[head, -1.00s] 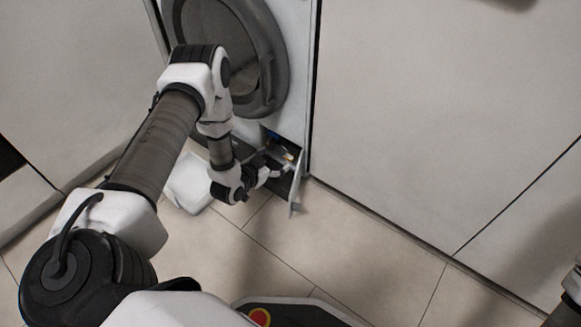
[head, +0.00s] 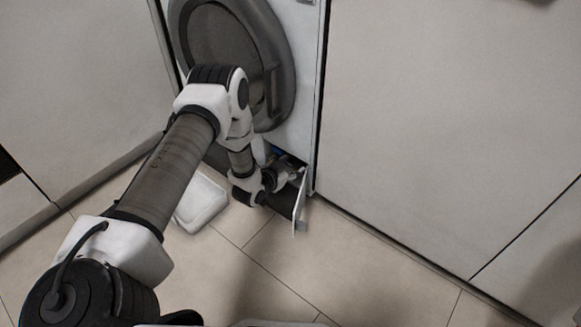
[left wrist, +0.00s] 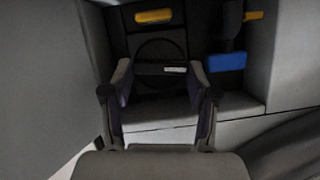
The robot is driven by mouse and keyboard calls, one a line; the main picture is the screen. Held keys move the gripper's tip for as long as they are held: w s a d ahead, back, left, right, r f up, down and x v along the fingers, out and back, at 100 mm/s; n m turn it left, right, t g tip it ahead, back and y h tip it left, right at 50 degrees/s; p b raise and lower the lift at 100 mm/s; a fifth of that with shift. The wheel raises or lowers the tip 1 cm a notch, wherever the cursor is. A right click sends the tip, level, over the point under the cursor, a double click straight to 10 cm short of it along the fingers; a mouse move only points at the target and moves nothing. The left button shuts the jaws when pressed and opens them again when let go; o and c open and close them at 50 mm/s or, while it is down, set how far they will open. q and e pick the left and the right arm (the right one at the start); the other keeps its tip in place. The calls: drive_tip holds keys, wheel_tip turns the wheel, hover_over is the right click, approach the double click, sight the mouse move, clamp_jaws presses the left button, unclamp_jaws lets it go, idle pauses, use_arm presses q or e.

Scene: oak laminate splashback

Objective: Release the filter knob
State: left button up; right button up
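The filter knob (left wrist: 152,50) is a dark round disc with a crossbar, seen in the left wrist view inside the recess low on the washing machine. A small white mark sits on the bar. My left gripper (left wrist: 161,72) is open, its two fingers apart on either side of the knob; I cannot tell whether they touch it. In the head view my left gripper (head: 285,175) is at the recess, and the knob is hidden there. My right gripper is not in view.
The open flap (head: 299,205) stands out from the recess's right side. A white tray (head: 201,203) lies on the floor to the left. The recess holds a yellow piece (left wrist: 153,16) above the knob and a blue piece (left wrist: 227,61) to its right. The round door (head: 230,50) is above.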

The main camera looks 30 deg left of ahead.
use_arm(q)
drive_tip(key=shift+c, duration=0.7)
drive_tip(key=shift+a+r+n+h+p, duration=0.15)
drive_tip(key=shift+n+h+p, duration=0.2)
drive_tip(key=shift+p, duration=0.3)
drive_tip(key=shift+n, duration=0.35)
drive_tip(key=o, duration=1.2)
drive_tip(key=shift+f, duration=0.25)
drive_tip(key=shift+c, duration=0.2)
drive_tip(key=shift+s+r, duration=0.1)
drive_tip(key=shift+s, duration=0.05)
drive_tip(key=v, duration=1.1)
drive_tip(key=shift+s+r, duration=0.2)
drive_tip(key=shift+s, duration=0.1)
